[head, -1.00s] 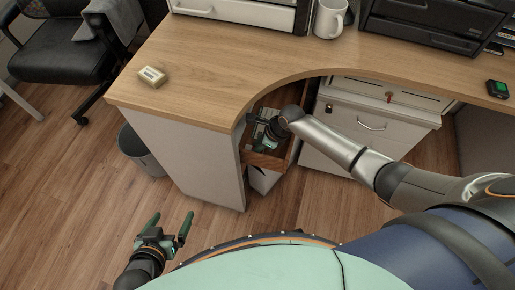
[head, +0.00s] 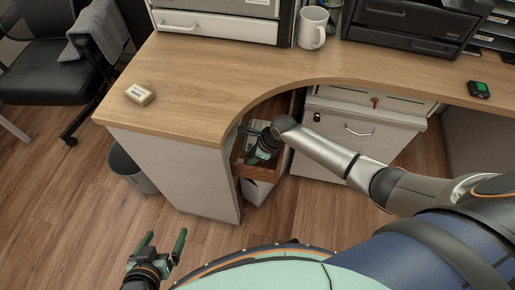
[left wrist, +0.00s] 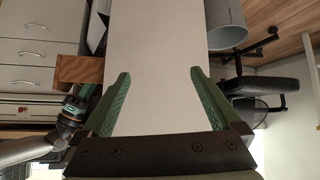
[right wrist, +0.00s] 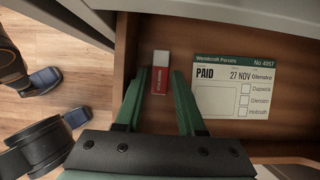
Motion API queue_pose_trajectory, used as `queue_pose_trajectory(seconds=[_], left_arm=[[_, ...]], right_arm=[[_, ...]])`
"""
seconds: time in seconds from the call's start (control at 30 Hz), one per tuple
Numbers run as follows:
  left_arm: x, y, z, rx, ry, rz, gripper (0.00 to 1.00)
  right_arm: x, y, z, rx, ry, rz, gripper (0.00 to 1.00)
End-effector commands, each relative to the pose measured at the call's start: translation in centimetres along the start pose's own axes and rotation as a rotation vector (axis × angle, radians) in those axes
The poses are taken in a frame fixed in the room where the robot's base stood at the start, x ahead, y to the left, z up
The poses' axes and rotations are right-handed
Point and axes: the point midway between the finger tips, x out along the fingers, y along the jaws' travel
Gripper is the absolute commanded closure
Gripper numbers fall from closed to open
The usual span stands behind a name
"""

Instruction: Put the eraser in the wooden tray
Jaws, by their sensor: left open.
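A red and white eraser (right wrist: 160,73) lies in an open wooden drawer (right wrist: 215,30) under the desk, seen in the right wrist view. My right gripper (right wrist: 161,76) is open, with its fingertips on either side of the eraser; I cannot tell whether they touch it. In the head view my right gripper (head: 260,147) reaches into the drawer, and the eraser cannot be made out. My left gripper (head: 165,235) is open and empty, low in front of the desk; its fingers also show in the left wrist view (left wrist: 158,76). I see no separate wooden tray.
A printed PAID card (right wrist: 245,90) lies in the drawer, right of the eraser. On the desk (head: 215,70) are a small pale box (head: 139,95), a white mug (head: 312,28) and a dark device (head: 479,89). A white cabinet (head: 350,135) stands right of the drawer.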

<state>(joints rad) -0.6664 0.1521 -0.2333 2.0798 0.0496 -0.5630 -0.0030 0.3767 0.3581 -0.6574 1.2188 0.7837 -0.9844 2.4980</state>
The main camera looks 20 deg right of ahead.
Motion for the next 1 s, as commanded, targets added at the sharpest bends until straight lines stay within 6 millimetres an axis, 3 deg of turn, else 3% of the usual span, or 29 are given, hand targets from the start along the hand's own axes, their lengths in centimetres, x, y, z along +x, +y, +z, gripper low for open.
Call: queue_pose_trajectory(seconds=[0.03,0.2,0.5,0.73,1.0], left_arm=[[-0.7,0.2,-0.8,-0.001,0.002,0.002,0.03],[-1.5,0.6,-2.4,-0.003,0.011,0.008,0.03],[-1.9,1.0,-3.0,-0.012,-0.002,0.013,0.03],[-1.8,1.1,-2.8,-0.011,-0.007,0.014,0.03],[-1.8,1.1,-3.0,-0.010,-0.004,0.014,0.03]], right_arm=[[-1.5,0.0,0.2,0.000,-0.001,-0.001,0.62],[-5.4,0.0,0.2,0.000,-0.001,-0.002,0.62],[-10.1,0.0,0.1,0.001,0.000,-0.001,0.62],[-10.1,1.3,-0.1,-0.123,-0.017,-0.010,0.62],[-8.3,6.6,-0.3,-0.794,-0.075,-0.140,0.62]])
